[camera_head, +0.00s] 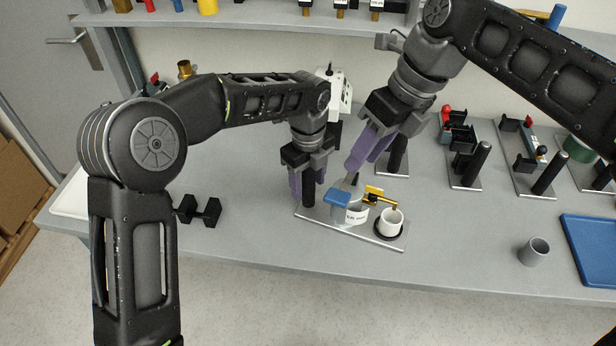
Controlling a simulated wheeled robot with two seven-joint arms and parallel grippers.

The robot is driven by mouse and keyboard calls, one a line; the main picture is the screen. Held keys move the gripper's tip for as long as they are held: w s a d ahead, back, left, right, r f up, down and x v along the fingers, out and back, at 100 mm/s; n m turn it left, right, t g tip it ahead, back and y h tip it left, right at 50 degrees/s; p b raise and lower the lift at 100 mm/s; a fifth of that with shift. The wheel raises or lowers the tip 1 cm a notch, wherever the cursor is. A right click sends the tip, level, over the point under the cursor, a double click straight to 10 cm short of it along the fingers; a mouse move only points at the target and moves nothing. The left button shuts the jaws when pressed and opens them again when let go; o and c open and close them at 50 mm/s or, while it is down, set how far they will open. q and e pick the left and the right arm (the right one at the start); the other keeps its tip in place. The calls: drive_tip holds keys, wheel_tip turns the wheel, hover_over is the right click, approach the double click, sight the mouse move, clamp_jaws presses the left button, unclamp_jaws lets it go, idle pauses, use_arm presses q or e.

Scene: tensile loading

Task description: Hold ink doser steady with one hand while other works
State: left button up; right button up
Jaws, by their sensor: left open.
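The ink doser (356,214) stands on a grey base plate (378,239) near the middle of the bench. It has a blue part, a white label, a yellow lever (376,195) and a black post (308,188) at the left end of its plate. A white cup (391,222) stands on the plate's right end. My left gripper (307,190) is open, with its purple fingers on either side of the black post; I cannot tell if they touch it. My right gripper (366,155) points down just above the doser, its purple fingers close together. Whether they grip anything is unclear.
A grey cup (534,251) and a blue tray (594,250) are on the right of the bench. Several fixtures on plates stand behind them. A black dumbbell-shaped object (199,211) lies on the left. The front middle of the bench is clear.

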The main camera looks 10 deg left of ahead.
use_arm(q)
clamp_jaws()
idle(0.5)
idle(0.6)
